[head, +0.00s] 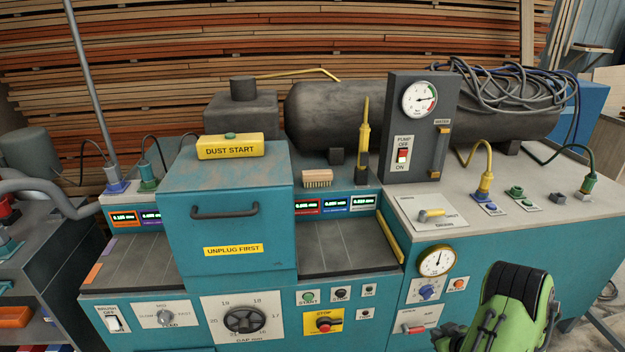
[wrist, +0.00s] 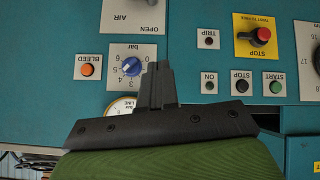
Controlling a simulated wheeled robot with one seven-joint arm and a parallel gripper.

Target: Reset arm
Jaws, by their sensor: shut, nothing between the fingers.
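My gripper (wrist: 157,82) shows in the wrist view as dark fingers pressed together, with nothing between them. It is in front of the teal machine's front panel, which appears upside down there. The fingers overlap the view just beside the blue pressure knob (wrist: 131,66) and partly cover the line gauge (wrist: 122,104). No contact with the panel can be made out. In the head view my green and black arm is at the lower right, in front of the machine's right section.
The teal machine (head: 240,220) fills the middle, with a start button (head: 308,297), a red stop button (head: 323,324) and a gauge (head: 436,261) on its front. A brush (head: 317,179) lies on top. A grey pump panel (head: 415,125) and coiled cables (head: 500,88) stand behind.

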